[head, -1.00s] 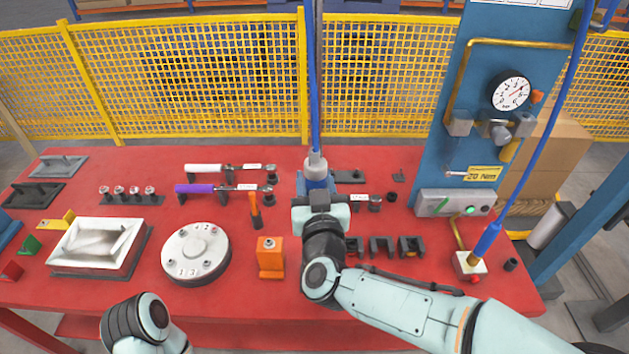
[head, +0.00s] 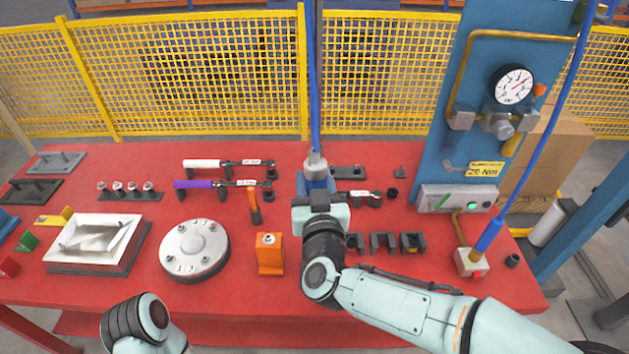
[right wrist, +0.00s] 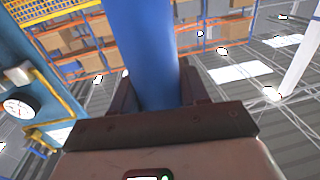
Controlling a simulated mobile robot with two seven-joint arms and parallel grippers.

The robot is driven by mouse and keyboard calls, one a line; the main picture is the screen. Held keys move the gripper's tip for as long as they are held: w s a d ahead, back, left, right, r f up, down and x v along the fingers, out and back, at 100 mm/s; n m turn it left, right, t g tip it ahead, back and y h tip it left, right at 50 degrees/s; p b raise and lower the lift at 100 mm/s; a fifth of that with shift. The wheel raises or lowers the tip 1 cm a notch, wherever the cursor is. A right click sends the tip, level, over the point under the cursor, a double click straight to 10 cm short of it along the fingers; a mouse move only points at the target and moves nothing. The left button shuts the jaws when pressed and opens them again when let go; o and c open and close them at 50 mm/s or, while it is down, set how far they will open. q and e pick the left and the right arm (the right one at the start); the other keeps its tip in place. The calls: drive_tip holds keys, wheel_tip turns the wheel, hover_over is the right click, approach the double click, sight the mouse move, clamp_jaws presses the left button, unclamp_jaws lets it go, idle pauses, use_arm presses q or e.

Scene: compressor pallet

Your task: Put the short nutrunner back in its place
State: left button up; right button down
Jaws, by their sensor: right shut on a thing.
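My right gripper (head: 319,192) is shut on a blue nutrunner with a grey top (head: 316,170), near the middle of the table. A blue hose runs straight up from the tool. In the right wrist view its blue body (right wrist: 150,60) stands between the dark fingers. The gripper and wrist hide the tool's lower end, so I cannot tell whether it touches anything. Another blue tool (head: 489,238) with a hose stands tilted at a pale block (head: 471,262) on the right. My left gripper is out of view; only part of the left arm shows at the bottom.
The red table (head: 230,305) holds torque wrenches (head: 215,184), an orange block (head: 270,254), a round flange (head: 195,250) and a white tray (head: 95,243). Dark cradles (head: 383,242) lie right of my wrist. A blue gauge panel (head: 460,135) rises at the right.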

drive_tip(key=shift+f+b, duration=1)
drive_tip(key=shift+f, duration=0.15)
drive_tip(key=shift+f+b, duration=1.9)
drive_tip(key=shift+f, duration=0.45)
idle(0.7)
drive_tip(key=c, duration=0.6)
unclamp_jaws()
drive_tip(key=shift+o, duration=0.6)
drive_tip(key=shift+f, duration=0.2)
drive_tip(key=s+d, duration=0.1)
drive_tip(key=s, duration=1.2)
drive_tip(key=shift+s+d, duration=0.2)
drive_tip(key=shift+d, duration=0.05)
drive_tip(key=shift+r, duration=0.1)
